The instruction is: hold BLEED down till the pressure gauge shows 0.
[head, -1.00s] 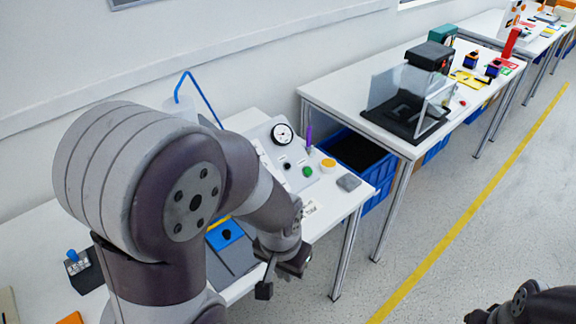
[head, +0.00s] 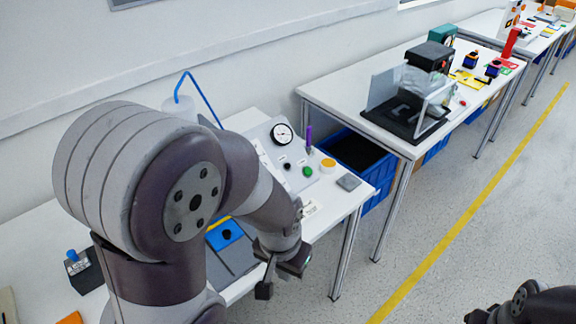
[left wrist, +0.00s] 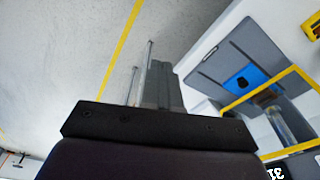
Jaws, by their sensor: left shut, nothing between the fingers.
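The sloped grey panel (head: 268,140) stands at the back of the near table. It carries a round white pressure gauge (head: 282,133), whose needle is too small to read. A black knob (head: 287,166) and a green button (head: 307,171) sit below the gauge. The labels are too small to read, so I cannot tell which control is BLEED. My left gripper (head: 277,280) is shut and empty at the table's front edge, apart from the panel and well in front of it. Its shut fingers also show in the left wrist view (left wrist: 160,85). My right gripper's fingers are out of view.
A yellow round button (head: 327,165), a purple upright item (head: 308,138) and a grey block (head: 348,182) are near the panel. A blue-topped grey plate (head: 232,256) lies behind my left gripper. My left arm hides much of the table.

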